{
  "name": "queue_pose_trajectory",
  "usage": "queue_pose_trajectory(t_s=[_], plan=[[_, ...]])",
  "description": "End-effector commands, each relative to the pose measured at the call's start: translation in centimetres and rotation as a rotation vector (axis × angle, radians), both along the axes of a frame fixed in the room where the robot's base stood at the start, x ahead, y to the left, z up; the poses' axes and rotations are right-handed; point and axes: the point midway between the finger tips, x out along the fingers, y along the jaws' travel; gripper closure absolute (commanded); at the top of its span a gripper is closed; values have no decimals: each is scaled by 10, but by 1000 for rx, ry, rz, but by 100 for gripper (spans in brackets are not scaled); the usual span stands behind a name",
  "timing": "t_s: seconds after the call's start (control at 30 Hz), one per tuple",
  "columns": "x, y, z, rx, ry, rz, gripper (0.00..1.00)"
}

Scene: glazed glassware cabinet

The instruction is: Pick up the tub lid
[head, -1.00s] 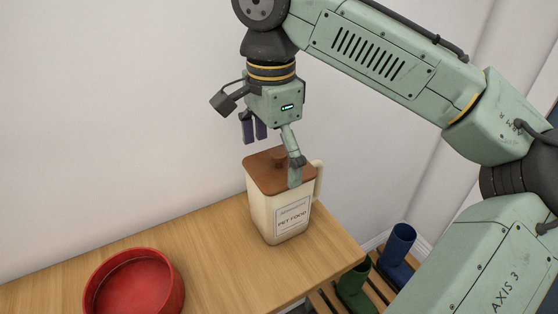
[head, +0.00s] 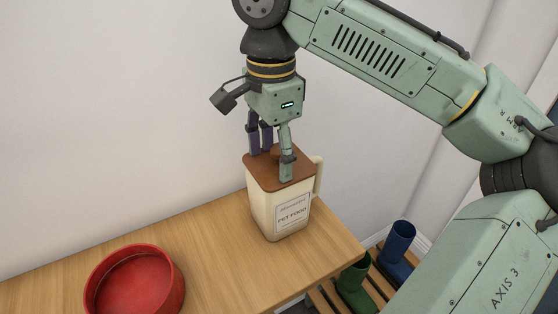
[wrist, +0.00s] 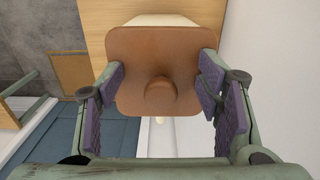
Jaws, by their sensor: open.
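The tub (head: 281,215) is cream with a handle and a "PET FOOD" label, and stands upright on the wooden table. Its brown lid (head: 270,171) lies on top and also shows in the wrist view (wrist: 140,95), with a round knob (wrist: 160,92) in its middle. My gripper (head: 271,163) is open just over the lid, pointing down, with fingers to either side of the knob. In the wrist view my gripper (wrist: 161,100) has its purple pads apart from the knob, near the lid's left and right edges. I cannot tell whether they touch the lid.
A red bowl (head: 135,281) stands on the table (head: 215,250) to the left of the tub. A blue boot (head: 397,250) and a green boot (head: 354,287) stand on a slatted rack at the right. A white wall is behind.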

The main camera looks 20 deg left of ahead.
Motion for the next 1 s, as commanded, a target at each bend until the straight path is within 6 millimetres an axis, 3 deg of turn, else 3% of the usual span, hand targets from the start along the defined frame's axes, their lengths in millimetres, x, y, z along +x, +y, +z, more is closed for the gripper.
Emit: queue_pose_trajectory(t_s=[0.6,1.0], plan=[[1,1,-4,0,1,0,90],[0,1,-5,1,3,1,97]])
